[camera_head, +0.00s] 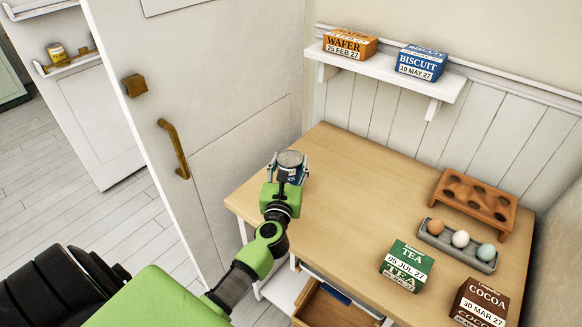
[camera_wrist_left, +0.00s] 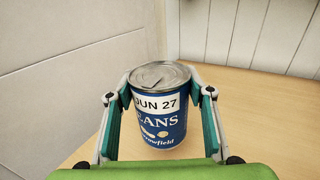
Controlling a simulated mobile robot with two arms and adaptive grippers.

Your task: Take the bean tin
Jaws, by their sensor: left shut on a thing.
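The bean tin (camera_wrist_left: 160,115) is blue with a silver lid and a white date label ending in "JUN 27". It stands upright between the fingers of my left gripper (camera_wrist_left: 160,118) in the left wrist view. The fingers are shut on its two sides. In the head view the tin (camera_head: 291,160) shows at the far left part of the table, partly hidden by my left gripper (camera_head: 288,170). I cannot tell whether its base touches the table. My right gripper is not in view.
The wooden table (camera_head: 340,190) is clear around the tin. A tea box (camera_head: 406,266), a cocoa box (camera_head: 478,303), an egg tray (camera_head: 457,246) and a wooden rack (camera_head: 474,202) stand to the right. A shelf (camera_head: 390,76) holds wafer and biscuit boxes. An open drawer (camera_head: 330,305) is below.

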